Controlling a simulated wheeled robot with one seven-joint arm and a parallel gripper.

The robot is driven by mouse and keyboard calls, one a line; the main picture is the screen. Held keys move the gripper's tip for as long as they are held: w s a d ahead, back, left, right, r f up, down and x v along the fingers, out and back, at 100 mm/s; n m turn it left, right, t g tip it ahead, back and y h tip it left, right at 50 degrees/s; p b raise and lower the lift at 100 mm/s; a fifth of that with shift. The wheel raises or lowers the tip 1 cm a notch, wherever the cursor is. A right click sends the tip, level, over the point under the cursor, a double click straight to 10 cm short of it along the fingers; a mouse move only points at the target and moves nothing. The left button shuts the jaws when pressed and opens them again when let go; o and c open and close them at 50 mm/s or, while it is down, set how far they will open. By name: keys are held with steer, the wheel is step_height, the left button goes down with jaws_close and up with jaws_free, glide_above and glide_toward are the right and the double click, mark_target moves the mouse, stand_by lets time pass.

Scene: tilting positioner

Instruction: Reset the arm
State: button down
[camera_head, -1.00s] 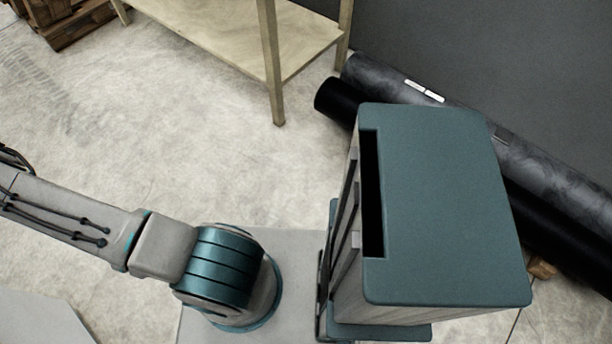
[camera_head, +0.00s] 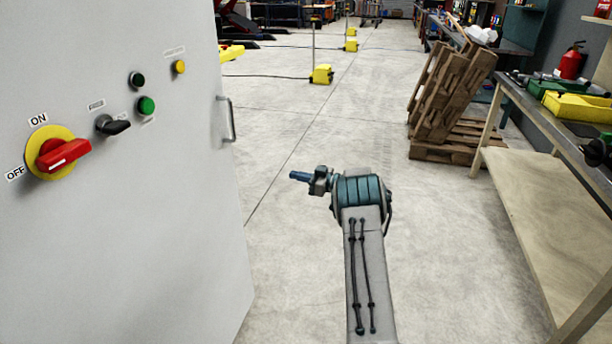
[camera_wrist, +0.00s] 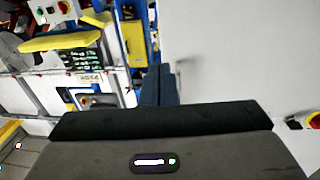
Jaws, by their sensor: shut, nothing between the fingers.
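My arm reaches forward from the bottom of the head view, over the open floor. My gripper (camera_head: 298,175) is at its far end, pointing left towards the grey cabinet's edge, apart from it. It is shut and empty. In the wrist view its two dark blue fingers (camera_wrist: 158,85) lie together, beside the pale cabinet side.
The grey cabinet (camera_head: 110,240) stands at left, with a red rotary switch (camera_head: 62,154), a black selector (camera_head: 112,125), buttons and a handle (camera_head: 228,120). Wooden pallets (camera_head: 450,95) and a workbench (camera_head: 545,200) stand at right. The floor between is clear.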

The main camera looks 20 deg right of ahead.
step_height(320, 180, up, 10)
steer(key=w+d+m+t+h+p, duration=0.1)
steer(key=w+m+t+h+p, duration=0.1)
steer(key=m+t+h, duration=0.15)
steer(key=s+r+m+h+p, duration=0.3)
steer(key=s+r+m+h, duration=0.4)
steer(key=r+h, duration=0.55)
steer(key=s+a+f+g+p, duration=0.1)
steer(key=s+a+g, duration=0.3)
steer(key=s, duration=1)
steer(key=s+a+f+g+y+p, duration=0.1)
steer(key=s+a+g, duration=0.3)
steer(key=s, duration=1.1)
steer(key=s+a+f+g+y+p, duration=0.1)
steer(key=s+a+g+p, duration=0.2)
steer(key=s, duration=1.1)
steer(key=a+g, duration=0.1)
steer(key=a, duration=0.2)
steer(key=shift+s+p, duration=0.3)
steer(key=shift+s, duration=0.1)
steer(key=shift+a+f+n+g, duration=0.1)
steer(key=shift+n+g, duration=0.15)
